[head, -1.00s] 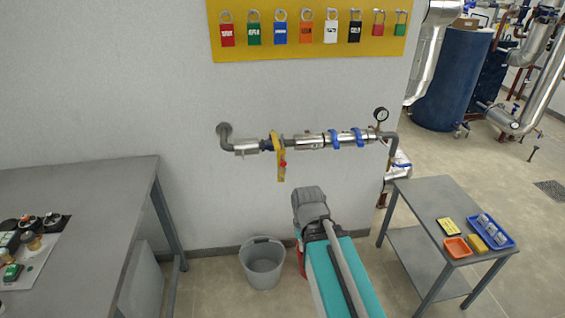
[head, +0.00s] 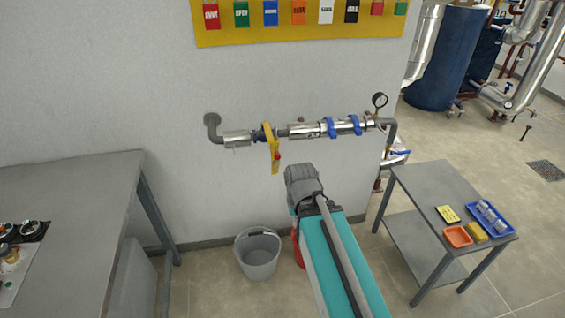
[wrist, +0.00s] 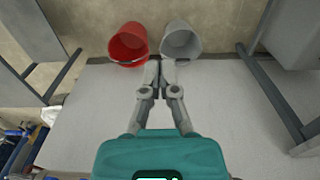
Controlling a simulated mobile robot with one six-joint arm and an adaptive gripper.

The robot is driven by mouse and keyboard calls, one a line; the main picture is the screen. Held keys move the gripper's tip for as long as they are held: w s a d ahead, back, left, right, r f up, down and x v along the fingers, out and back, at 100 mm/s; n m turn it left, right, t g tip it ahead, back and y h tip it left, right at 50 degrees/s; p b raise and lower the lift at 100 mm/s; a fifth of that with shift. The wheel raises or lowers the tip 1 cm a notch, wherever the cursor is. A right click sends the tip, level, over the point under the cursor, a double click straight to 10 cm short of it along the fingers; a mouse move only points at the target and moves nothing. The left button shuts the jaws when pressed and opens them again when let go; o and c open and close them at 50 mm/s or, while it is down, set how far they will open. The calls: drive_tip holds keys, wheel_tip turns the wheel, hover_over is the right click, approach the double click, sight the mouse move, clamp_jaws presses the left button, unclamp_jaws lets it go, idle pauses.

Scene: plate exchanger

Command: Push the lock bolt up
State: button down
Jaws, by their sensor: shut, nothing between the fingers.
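In the head view a yellow lever (head: 272,148) hangs on the valve of the wall pipe (head: 298,132). A small red part shows on the lower half of the lever. I cannot tell the lock bolt apart at this size. In the wrist view my gripper (wrist: 161,66) is shut and empty, with its fingers close together in front of two buckets and the pale wall. The valve and lever do not show in the wrist view. In the head view my arm ends below and right of the lever, apart from it, and hides the fingers.
A grey bucket (head: 258,254) and a red bucket (wrist: 128,44) stand on the floor by the wall. A grey bench (head: 75,190) stands at the left. A small grey table (head: 425,185) at the right carries trays. A yellow padlock board (head: 300,35) hangs above the pipe.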

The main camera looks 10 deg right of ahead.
drive_tip(key=w+a+f+m+t+y+b, duration=0.1)
drive_tip(key=w+f+m+y+b, duration=0.45)
drive_tip(key=w+b, duration=0.3)
drive_tip(key=w+f+m+t+y+b, duration=0.1)
drive_tip(key=w+f+m+y+b, duration=0.35)
drive_tip(key=w+m+b, duration=0.35)
drive_tip(key=w+d+r+m+t+y+b, duration=0.1)
drive_tip(key=w+d+m+t+y+b, duration=0.1)
drive_tip(key=w+d+m+y+b, duration=0.2)
drive_tip(key=w+d+r+m+t+y+b, duration=0.1)
drive_tip(key=w+d+m+y+b, duration=0.3)
drive_tip(key=d+b, duration=0.6)
drive_tip(key=shift+w+d+r+t+y+b, duration=0.2)
drive_tip(key=shift+w+t+y+b, duration=0.45)
drive_tip(key=shift+y, duration=0.55)
drive_tip(key=shift+a, duration=0.15)
